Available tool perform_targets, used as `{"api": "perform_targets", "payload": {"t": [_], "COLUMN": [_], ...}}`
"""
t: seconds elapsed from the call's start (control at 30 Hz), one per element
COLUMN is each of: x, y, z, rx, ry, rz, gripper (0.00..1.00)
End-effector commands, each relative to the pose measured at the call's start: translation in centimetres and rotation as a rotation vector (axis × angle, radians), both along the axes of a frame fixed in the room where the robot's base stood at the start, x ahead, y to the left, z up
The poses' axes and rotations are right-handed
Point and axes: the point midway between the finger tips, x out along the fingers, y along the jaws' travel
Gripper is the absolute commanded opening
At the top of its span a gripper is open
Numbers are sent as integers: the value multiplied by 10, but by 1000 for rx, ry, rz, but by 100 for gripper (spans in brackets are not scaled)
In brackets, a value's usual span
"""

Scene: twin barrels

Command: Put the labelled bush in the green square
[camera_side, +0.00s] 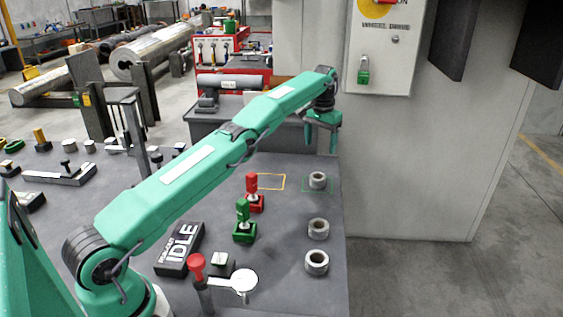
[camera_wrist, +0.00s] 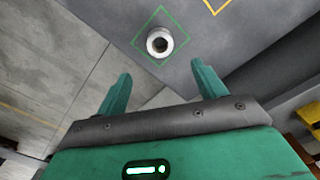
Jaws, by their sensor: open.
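A grey ring-shaped bush (camera_side: 318,175) stands inside the green square (camera_side: 304,190) at the back right of the table. In the wrist view the same bush (camera_wrist: 151,46) sits inside the green outline (camera_wrist: 137,44), just beyond my fingertips. Two more grey bushes, a middle one (camera_side: 318,236) and a front one (camera_side: 316,270), stand in a line nearer the front. I cannot make out a label on any of them. My gripper (camera_side: 324,138) is open and empty, above and behind the green square. It also shows with fingers apart in the wrist view (camera_wrist: 161,72).
A yellow square (camera_side: 262,188) lies empty left of the green one. A red clamp (camera_side: 253,198), a green clamp (camera_side: 243,226) and an IDLE block (camera_side: 179,248) stand to the left. A grey cabinet (camera_side: 400,150) rises close behind on the right.

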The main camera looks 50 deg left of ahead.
Motion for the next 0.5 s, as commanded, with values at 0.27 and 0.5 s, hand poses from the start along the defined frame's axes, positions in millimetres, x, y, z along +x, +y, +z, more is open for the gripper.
{"api": "perform_targets", "payload": {"t": [0.27, 0.5], "x": [0, -1], "y": [0, -5], "z": [1, 21], "rx": [0, 4], "ry": [-1, -18], "rz": [0, -7], "gripper": [70, 70]}}
